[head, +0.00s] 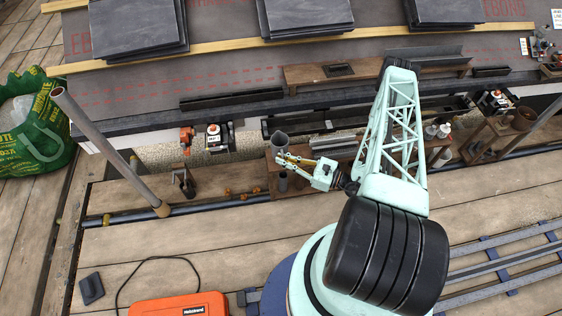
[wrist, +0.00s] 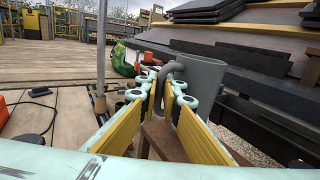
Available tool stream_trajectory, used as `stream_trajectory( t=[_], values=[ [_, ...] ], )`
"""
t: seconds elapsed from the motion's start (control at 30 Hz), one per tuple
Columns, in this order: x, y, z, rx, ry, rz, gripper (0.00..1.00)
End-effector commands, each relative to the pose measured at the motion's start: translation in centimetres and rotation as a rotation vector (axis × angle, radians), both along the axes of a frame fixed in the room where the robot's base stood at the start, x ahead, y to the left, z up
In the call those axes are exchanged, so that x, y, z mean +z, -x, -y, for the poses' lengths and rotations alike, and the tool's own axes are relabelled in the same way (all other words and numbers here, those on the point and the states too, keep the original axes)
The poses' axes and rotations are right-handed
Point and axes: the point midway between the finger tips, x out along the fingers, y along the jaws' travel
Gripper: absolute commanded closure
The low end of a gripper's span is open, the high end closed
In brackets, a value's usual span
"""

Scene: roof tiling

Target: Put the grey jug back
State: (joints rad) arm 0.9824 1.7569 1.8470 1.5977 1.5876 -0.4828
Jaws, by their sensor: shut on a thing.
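The grey jug (head: 280,140) is upright in the head view, above a brown wooden stand (head: 270,170) in front of the gutter. It also shows in the wrist view (wrist: 205,80), its curved handle towards me. My gripper (head: 287,160) is at the jug's handle side, its yellow-padded fingers either side of the handle (wrist: 170,68) in the wrist view. The fingers are shut on the handle. The jug's base is hidden behind the fingers in the wrist view, and I cannot tell whether it touches anything.
Grey cylinders (head: 282,183) stand by the wooden stand, below the jug. A leaning grey pole (head: 110,150) and a green bag (head: 35,130) are at the left. An orange case (head: 180,306) lies in front on the planks. Slate stacks (head: 305,15) rest on the roof.

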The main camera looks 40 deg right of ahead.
Motion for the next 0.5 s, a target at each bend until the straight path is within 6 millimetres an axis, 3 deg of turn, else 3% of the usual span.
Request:
stream_trajectory(
  t=[0.5],
  values=[
    [-0.07,-0.76,0.24,0.000,0.000,0.000,1.00]
  ],
)
